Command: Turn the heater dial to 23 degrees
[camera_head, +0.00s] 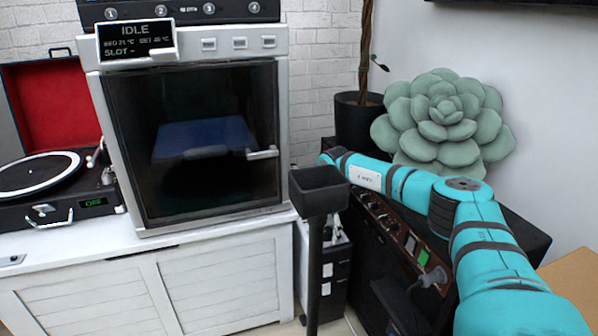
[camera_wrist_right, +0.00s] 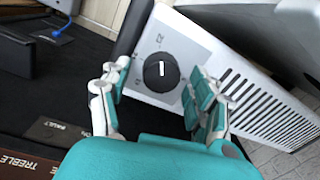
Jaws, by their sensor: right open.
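The heater dial (camera_wrist_right: 161,72) is a round black knob with a white pointer line, seen in the right wrist view. Its line points toward the top of that picture. The dial sits on the white heater's panel (camera_wrist_right: 186,38); small marks around it are too blurred to read surely. My right gripper (camera_wrist_right: 161,82) is open, with one finger on each side of the dial and visible gaps to it. In the head view my turquoise right arm reaches in from the right; its gripper end is largely hidden behind a black tray on a post. My left gripper is not in view.
The black tray on its post (camera_head: 319,190) stands in front of the arm's end. A black amplifier (camera_head: 380,255) with knobs lies below the arm. A large succulent (camera_head: 442,125) stands behind it. A printer (camera_head: 190,140) and turntable (camera_head: 45,180) are on the left cabinet.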

